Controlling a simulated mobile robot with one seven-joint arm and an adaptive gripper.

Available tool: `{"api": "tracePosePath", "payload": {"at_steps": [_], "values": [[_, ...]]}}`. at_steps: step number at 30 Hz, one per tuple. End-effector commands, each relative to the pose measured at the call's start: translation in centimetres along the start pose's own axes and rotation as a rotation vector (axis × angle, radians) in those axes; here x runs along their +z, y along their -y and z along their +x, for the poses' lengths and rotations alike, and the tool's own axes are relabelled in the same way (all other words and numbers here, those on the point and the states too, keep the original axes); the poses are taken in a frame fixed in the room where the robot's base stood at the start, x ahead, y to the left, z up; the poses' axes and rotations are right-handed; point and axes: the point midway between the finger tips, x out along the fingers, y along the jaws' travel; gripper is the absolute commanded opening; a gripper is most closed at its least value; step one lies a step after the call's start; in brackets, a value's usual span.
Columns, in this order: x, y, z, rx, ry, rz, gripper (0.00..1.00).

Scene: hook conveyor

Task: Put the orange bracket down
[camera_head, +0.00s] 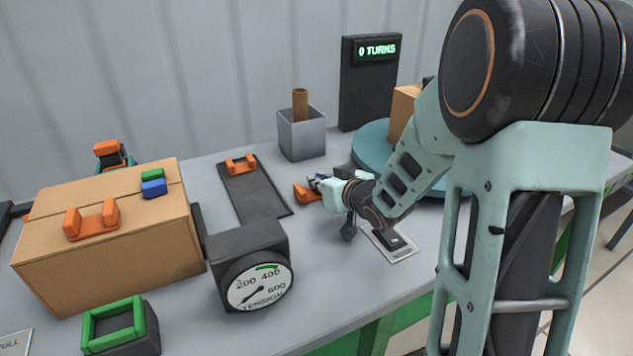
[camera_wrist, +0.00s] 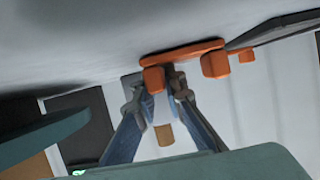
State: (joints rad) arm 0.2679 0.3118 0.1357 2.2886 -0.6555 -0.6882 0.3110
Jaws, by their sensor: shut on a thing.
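My gripper (camera_head: 320,182) is low over the grey table, right of the dark strip. It is shut on an orange bracket (camera_head: 304,194), which shows at its tip in the head view. In the wrist view, the fingers (camera_wrist: 160,92) close around one upright of the bracket (camera_wrist: 187,51); its other upright stays free. The bracket is close to the table surface; I cannot tell whether it touches. Other orange brackets are on the cardboard box (camera_head: 92,220) and at the far end of the dark strip (camera_head: 240,165).
The dark strip (camera_head: 258,203) runs to the tension gauge (camera_head: 258,287). A grey bin (camera_head: 302,137) and a blue-green turntable (camera_head: 370,145) stand behind my gripper. A switch plate (camera_head: 402,253) lies in front. A cardboard box (camera_head: 150,245) fills the left side. Bare table lies between strip and gripper.

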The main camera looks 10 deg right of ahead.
Motion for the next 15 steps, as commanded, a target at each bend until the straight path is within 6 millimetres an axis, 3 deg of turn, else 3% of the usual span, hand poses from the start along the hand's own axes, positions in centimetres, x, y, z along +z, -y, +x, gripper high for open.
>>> {"api": "tracePosePath", "payload": {"at_steps": [6, 7, 11, 15], "values": [[0.38, 0.0, 0.19, 0.0, 0.0, 0.0, 0.0], [0.24, 0.0, 0.12, 0.0, 0.0, 0.0, 0.13], [0.22, 0.01, 0.11, 0.0, 0.0, 0.0, 0.28], [0.22, 0.01, 0.11, 0.0, 0.0, 0.0, 0.28]]}}
